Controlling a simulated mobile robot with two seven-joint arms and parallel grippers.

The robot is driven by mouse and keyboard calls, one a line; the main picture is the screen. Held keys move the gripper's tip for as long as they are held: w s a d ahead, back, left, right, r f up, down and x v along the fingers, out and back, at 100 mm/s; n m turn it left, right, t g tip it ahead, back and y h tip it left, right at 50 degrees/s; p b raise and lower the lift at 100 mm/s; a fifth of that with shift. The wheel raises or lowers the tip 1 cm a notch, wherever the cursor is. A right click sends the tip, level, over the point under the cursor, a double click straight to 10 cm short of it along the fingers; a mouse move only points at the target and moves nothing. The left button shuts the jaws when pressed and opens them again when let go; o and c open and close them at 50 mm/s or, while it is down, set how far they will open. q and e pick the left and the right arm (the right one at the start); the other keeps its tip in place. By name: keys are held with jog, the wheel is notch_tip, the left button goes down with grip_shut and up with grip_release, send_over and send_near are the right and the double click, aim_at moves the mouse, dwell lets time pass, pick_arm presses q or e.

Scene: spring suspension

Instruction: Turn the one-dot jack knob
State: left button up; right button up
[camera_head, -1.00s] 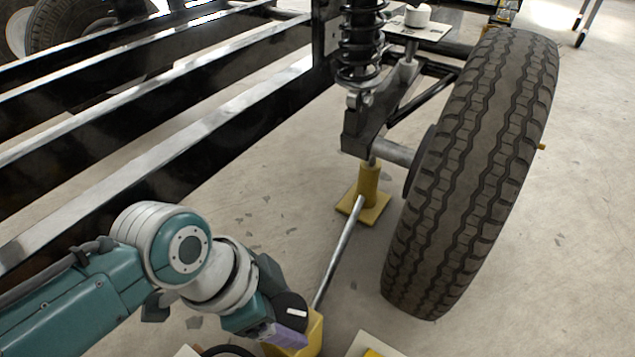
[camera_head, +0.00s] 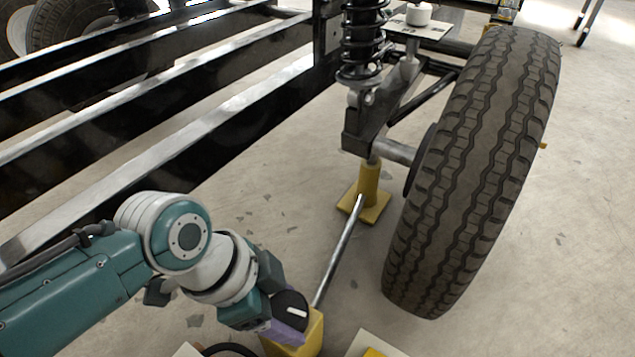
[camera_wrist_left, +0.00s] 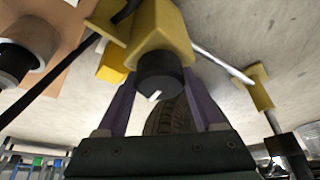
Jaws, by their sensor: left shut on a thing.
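My left gripper (camera_head: 278,312) is shut on the knob. In the left wrist view the knob (camera_wrist_left: 160,72) sits between its two purple fingers, against the yellow box (camera_wrist_left: 158,25). I see no dot marking on the box. A metal rod (camera_head: 337,252) runs from the box to a yellow jack post and base (camera_head: 368,193) under the axle. My right gripper is out of view.
A large tyre (camera_head: 476,170) stands right of the rod. A coil spring (camera_head: 363,42) and suspension arm rise above the jack post. Dark frame rails (camera_head: 150,110) fill the upper left. A pale panel with yellow (camera_head: 372,345) lies right of the box. The right floor is clear.

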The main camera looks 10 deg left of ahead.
pick_arm(q)
jog(key=m+g+b, duration=0.1)
jog(key=m, duration=0.3)
jog(key=shift+a+f, duration=0.1)
jog(key=shift+m+g+b, duration=0.8)
jog(key=shift+m+b, duration=0.2)
jog(key=shift+m, duration=0.6)
jog(key=o, duration=1.4)
jog(key=shift+h, duration=0.3)
